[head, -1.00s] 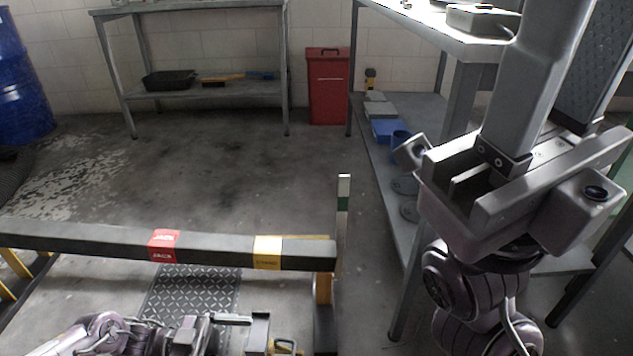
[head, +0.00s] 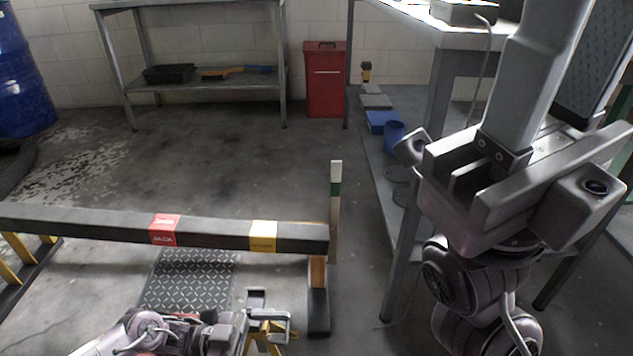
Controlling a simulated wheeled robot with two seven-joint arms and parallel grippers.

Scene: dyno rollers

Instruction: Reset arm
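My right gripper (head: 582,45) is large and close at the right, with its fingers pointing up past the top edge. The two fingers stand apart, one smooth grey and one with a dark textured pad, and nothing shows between them. My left gripper (head: 268,318) is low at the bottom, below the near black beam, with its arm coming in from the left. It is small and overlaps a yellow frame part behind it. I cannot tell whether its fingers are apart or together.
A black beam (head: 100,222) with a red label and a yellow label crosses the left, above a metal tread plate (head: 187,280). A workbench (head: 405,22) stands behind my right arm. A red bin (head: 325,85) and a blue drum (head: 22,85) stand farther back. The middle floor is clear.

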